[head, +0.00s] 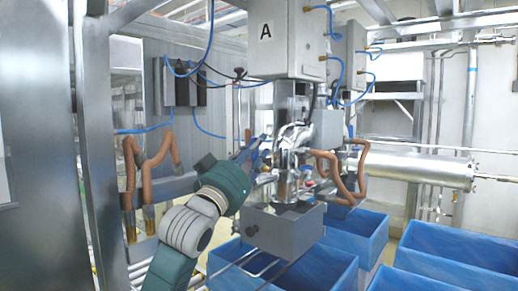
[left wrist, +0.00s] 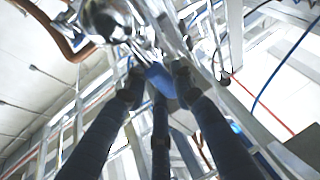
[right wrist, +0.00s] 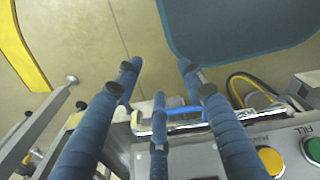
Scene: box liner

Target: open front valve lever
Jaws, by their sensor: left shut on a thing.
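The front valve lever shows in the left wrist view as a blue grip (left wrist: 160,76) beside shiny metal valve parts (left wrist: 110,20). My left gripper (left wrist: 158,84) is shut on this lever, with its dark blue fingers around it. In the head view the left arm reaches from the lower left to the metal valve assembly (head: 292,135); the left gripper (head: 262,150) is there, and the lever is mostly hidden by it. My right gripper (right wrist: 158,86) shows only in the right wrist view, its fingers spread and empty above a control panel edge.
Blue bins (head: 440,268) stand on the floor at the right. A grey box (head: 283,230) sits below the valve. Copper-coloured hoses (head: 345,178) hang beside it. A panel with a yellow button (right wrist: 270,160) and a metal rail (right wrist: 170,128) lies near my right gripper.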

